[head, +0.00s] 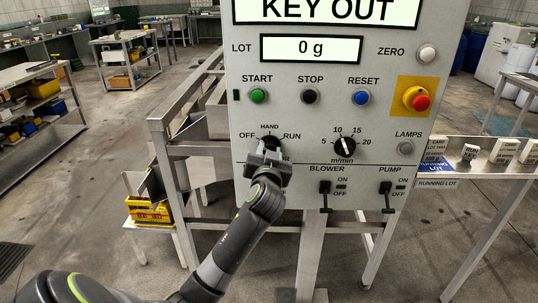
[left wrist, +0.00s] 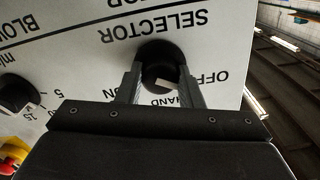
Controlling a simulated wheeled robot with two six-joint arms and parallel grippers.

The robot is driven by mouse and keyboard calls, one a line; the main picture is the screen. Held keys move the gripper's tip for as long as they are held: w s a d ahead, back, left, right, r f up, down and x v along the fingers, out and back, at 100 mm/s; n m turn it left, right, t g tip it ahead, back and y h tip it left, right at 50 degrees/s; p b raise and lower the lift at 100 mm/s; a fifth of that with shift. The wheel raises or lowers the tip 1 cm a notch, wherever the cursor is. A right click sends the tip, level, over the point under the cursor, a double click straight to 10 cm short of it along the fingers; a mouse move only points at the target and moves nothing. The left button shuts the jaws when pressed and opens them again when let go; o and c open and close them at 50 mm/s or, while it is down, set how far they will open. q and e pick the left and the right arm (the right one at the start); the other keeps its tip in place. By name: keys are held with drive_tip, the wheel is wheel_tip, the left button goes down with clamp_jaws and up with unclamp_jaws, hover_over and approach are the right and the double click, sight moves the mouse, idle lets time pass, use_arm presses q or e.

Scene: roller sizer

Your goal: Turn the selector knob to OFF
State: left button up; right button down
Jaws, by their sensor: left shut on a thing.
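The black selector knob (head: 270,143) is on the grey panel, below the HAND label and between OFF on its left and RUN on its right. My left gripper (head: 267,156) is at the knob from below and in front and hides its lower part. In the left wrist view the knob (left wrist: 160,58) sits between the two fingers of my gripper (left wrist: 161,88), which are shut on it. A white mark shows on the knob there, but I cannot tell for sure which label it points to. My right gripper is not in view.
The speed knob (head: 342,146) is to the right of the selector. The green START button (head: 257,96) is above it. The blower switch (head: 325,188) and pump switch (head: 387,190) are at the lower right. A red stop button (head: 420,102) is on a yellow plate.

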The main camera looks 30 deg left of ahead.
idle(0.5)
use_arm(q)
drive_tip(key=o, duration=1)
drive_tip(key=shift+c, duration=0.2)
drive_tip(key=shift+f, duration=0.1)
